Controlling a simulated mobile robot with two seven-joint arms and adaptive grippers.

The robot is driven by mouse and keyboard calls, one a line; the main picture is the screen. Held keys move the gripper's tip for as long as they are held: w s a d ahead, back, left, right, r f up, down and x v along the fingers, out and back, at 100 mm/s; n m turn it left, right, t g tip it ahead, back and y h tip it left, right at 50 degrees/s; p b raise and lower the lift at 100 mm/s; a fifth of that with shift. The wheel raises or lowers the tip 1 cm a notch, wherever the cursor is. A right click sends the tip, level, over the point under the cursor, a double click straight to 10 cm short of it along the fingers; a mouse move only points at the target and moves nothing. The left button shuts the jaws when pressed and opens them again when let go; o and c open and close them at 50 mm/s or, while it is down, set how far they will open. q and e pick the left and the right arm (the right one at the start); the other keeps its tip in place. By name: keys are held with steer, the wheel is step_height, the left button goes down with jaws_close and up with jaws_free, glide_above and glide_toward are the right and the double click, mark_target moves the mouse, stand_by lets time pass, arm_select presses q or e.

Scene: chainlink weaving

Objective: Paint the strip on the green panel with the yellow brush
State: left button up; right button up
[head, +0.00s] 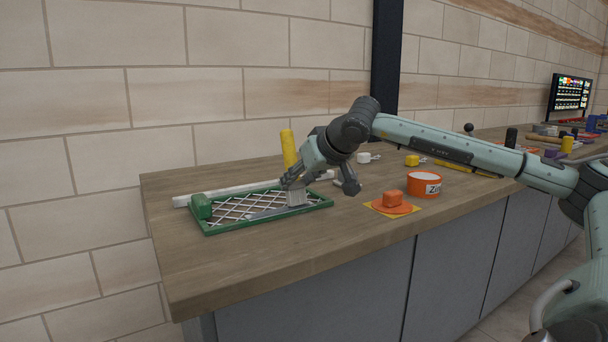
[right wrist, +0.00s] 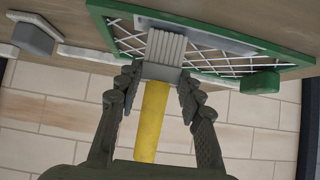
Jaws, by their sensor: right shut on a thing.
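The green panel (head: 272,221) lies on the worktop, a green frame around a whitish lattice, with a green block (head: 201,206) at its left end. A grey strip (head: 262,214) shows on the lattice. My right gripper (head: 297,183) is shut on the yellow brush (head: 289,147), handle up and bristles (head: 296,198) down over the panel's right half. In the right wrist view the fingers (right wrist: 158,77) flank the brush's base and the bristles (right wrist: 165,47) overlap the lattice; I cannot tell whether they touch it. My left gripper is out of view.
An orange pot (head: 423,185) marked "Zi..." stands right of the panel. An orange piece on a yellow square (head: 378,207) lies before it. A pale bar (head: 225,189) lies behind the panel. Small tools crowd the far right. The front left worktop is clear.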

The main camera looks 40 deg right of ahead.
steer(key=shift+w+a+r+p, duration=0.1)
steer(key=shift+w+a+p, duration=0.05)
steer(key=shift+a+p, duration=0.45)
steer(key=shift+w+a+p, duration=0.25)
steer(key=shift+a+p, duration=0.5)
steer(key=shift+a, duration=0.3)
steer(key=shift+w+a+p, duration=0.2)
steer(key=shift+a+p, duration=0.45)
steer(key=shift+a, duration=0.1)
steer(key=shift+w+a+p, duration=0.15)
steer(key=shift+a+p, duration=0.5)
steer(key=shift+a, duration=0.05)
steer(key=shift+w+a+p, duration=0.2)
steer(key=shift+a+p, duration=0.2)
steer(key=shift+a, duration=0.4)
steer(key=shift+w+a, duration=0.15)
steer(key=shift+a, duration=0.45)
steer(key=shift+w+a, duration=0.2)
steer(key=shift+a, duration=0.6)
steer(key=shift+w+a, duration=0.2)
steer(key=shift+a, duration=0.6)
step_height(320, 180, up, 7)
